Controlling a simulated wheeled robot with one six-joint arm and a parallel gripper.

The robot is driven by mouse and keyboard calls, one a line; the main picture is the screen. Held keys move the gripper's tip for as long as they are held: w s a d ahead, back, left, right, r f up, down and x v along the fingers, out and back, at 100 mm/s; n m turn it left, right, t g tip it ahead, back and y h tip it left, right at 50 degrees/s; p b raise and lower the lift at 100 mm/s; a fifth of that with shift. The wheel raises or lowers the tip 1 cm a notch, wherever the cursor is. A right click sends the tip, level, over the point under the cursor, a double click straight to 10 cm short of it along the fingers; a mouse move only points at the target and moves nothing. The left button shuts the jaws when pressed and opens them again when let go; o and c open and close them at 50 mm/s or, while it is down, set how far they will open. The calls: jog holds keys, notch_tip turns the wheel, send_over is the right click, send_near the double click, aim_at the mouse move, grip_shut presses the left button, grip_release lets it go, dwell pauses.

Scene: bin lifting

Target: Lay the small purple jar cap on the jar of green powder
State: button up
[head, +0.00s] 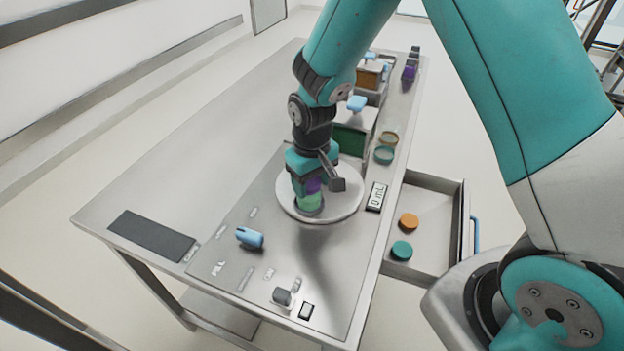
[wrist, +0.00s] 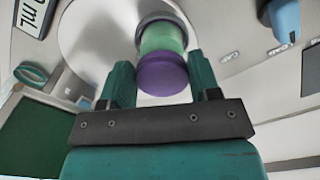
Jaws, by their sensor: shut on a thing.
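The small purple jar cap (head: 313,185) is between the fingers of my gripper (head: 309,174), which is shut on it. In the wrist view the cap (wrist: 162,76) has a finger close on each side. The jar of green powder (head: 311,201) stands upright on the white round plate (head: 345,205). It also shows in the wrist view (wrist: 160,38), in line with the cap. The cap is at the jar's top; I cannot tell whether they touch. My fingers partly hide the jar and cap in the head view.
An open drawer at the right holds an orange cap (head: 409,221) and a teal cap (head: 401,250). A display (head: 376,196) stands beside the plate.

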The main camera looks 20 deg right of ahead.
jog(key=o, duration=1.2)
jog(key=shift+r+p, duration=3.3)
jog(key=shift+r, duration=0.75)
